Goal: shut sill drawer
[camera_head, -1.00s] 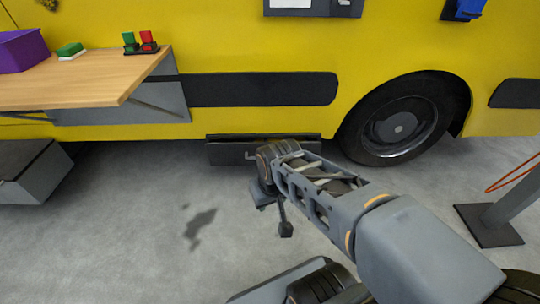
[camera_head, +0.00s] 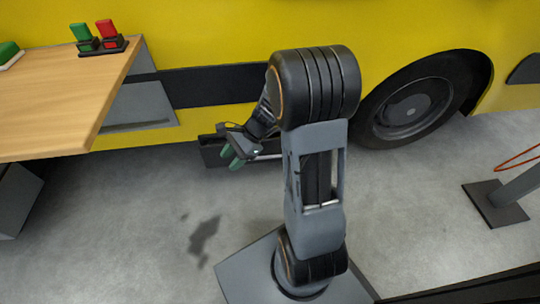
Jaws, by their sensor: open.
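The sill drawer (camera_head: 211,152) is a low dark grey front under the yellow vehicle's sill, left of the wheel. My gripper and arm hide its middle and right part. A thin light bar, possibly its handle, shows just right of my gripper. How far the drawer stands out is hard to tell. My gripper (camera_head: 235,157) has green-tipped fingers, is open and empty, and overlaps the drawer front in the picture. I cannot tell whether it touches the drawer.
A wooden fold-down shelf (camera_head: 60,110) juts out at left, holding a green and red switch-like block (camera_head: 103,42). The wheel (camera_head: 415,110) is at right. A grey post on a dark base plate (camera_head: 495,205) stands further right. Grey floor (camera_head: 130,220) is clear at lower left.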

